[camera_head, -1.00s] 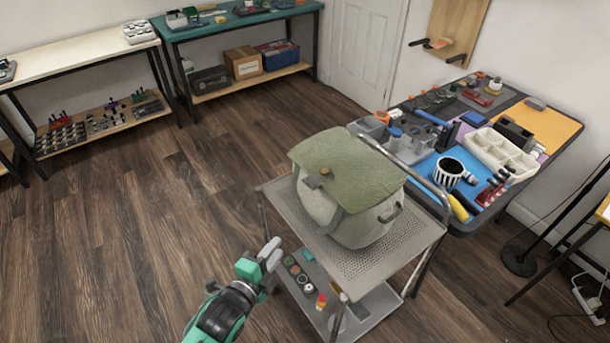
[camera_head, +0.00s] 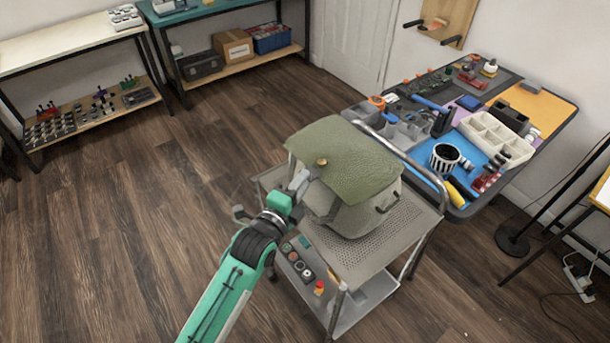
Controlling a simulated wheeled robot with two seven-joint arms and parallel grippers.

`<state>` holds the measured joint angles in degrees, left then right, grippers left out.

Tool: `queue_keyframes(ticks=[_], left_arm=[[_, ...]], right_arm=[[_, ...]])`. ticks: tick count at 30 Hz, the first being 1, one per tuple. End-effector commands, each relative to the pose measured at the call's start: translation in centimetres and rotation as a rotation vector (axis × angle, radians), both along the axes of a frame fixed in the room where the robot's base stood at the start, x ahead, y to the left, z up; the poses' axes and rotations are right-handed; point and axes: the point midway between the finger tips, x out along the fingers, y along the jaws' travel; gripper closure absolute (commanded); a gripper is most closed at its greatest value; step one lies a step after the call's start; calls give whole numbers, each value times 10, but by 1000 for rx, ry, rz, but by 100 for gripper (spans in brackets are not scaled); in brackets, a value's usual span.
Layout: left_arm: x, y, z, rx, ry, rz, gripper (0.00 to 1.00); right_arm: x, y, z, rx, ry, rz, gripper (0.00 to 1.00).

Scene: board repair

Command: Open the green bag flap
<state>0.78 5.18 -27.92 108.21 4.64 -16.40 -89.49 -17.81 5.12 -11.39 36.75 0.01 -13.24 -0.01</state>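The green bag (camera_head: 354,212) stands upright on the top shelf of the grey metal cart (camera_head: 400,232). Its green flap (camera_head: 348,160) lies over the top, with a small brass-coloured clasp (camera_head: 322,161) near the front left edge. My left gripper (camera_head: 300,182) is at the front left side of the bag, just below the flap's edge near the clasp. Its fingers are partly hidden against the bag, and I cannot tell whether they touch the flap or how far apart they are. My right gripper is not in view.
The cart's rail (camera_head: 405,160) runs behind the bag. A workbench (camera_head: 556,112) with a striped cup (camera_head: 444,157), a white divided tray (camera_head: 494,139) and tools stands close behind the cart at right. Open wooden floor (camera_head: 130,230) lies to the left.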

Motion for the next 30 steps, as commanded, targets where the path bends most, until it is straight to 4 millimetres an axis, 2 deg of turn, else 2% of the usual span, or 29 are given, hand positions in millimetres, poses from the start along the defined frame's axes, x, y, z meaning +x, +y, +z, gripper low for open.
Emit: queue_keyframes(ticks=[6, 10, 15, 16, 20, 30], left_arm=[[17, -9, 0, 0, 0, 1, 74], [19, -10, 0, 0, 0, 1, 74], [18, -10, 0, 0, 0, 1, 74], [18, -10, 0, 0, 0, 1, 76], [18, -10, -1, 0, 0, 1, 100], [19, -10, 1, 6, 4, 0, 100]], right_arm=[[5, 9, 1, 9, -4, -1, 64], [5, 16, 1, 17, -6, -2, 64], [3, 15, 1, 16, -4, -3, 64], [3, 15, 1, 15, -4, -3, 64], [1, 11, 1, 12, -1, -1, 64], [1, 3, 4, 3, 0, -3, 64]])
